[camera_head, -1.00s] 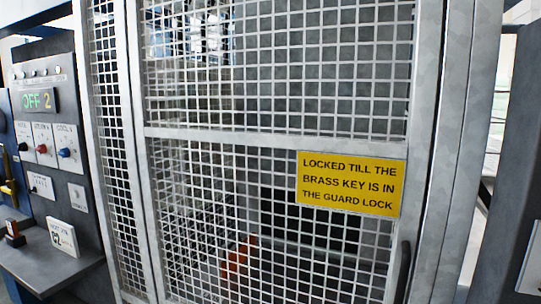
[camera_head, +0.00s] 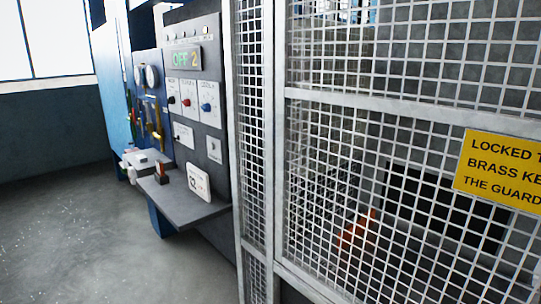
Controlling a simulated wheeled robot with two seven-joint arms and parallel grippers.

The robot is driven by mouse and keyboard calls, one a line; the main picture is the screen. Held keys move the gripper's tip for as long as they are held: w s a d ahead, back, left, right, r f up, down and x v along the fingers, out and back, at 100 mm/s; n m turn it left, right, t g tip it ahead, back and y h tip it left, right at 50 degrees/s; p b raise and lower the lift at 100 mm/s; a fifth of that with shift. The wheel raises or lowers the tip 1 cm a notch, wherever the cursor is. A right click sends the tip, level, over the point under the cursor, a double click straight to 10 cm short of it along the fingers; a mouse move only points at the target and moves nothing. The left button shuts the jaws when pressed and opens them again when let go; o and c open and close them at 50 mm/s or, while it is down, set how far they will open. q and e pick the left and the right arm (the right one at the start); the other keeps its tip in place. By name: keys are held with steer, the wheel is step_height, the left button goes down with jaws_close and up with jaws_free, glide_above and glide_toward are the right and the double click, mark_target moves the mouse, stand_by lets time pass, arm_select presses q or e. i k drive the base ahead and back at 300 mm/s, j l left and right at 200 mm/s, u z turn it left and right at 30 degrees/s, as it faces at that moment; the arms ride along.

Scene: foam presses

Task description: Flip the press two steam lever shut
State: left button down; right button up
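The control panel (camera_head: 217,134) with a green display reading "OFF 2" (camera_head: 187,57) stands left of centre, seen at an angle. Below the display are three white plates with small knobbed levers: a black one (camera_head: 172,100), a red one (camera_head: 187,102) and a blue one (camera_head: 206,107). Their labels are too small to read surely, so I cannot tell which is the steam lever or how each is set. Neither of my grippers is in view.
A mesh guard (camera_head: 350,105) with a yellow lock sign (camera_head: 502,172) fills the right side. A grey shelf (camera_head: 185,208) juts out below the panel, holding a white card (camera_head: 198,182) and small items. Open floor (camera_head: 80,240) lies at left.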

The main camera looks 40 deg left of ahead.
mark_target(134, 117)
steer(key=i+j+u, duration=0.1)
steer(key=j+u, duration=0.4)
steer(key=i+j+u, duration=0.15)
steer(key=j+u, duration=0.15)
steer(key=u, duration=0.15)
steer(key=i+j+u, duration=0.25)
steer(key=u, duration=0.25)
steer(key=i+j+u, duration=0.3)
steer(key=u, duration=0.2)
steer(key=i+j+u, duration=0.15)
steer(key=i+u, duration=0.15)
steer(key=i, duration=0.25)
steer(key=i+u, duration=0.3)
steer(key=i, duration=0.2)
steer(key=j, duration=0.05)
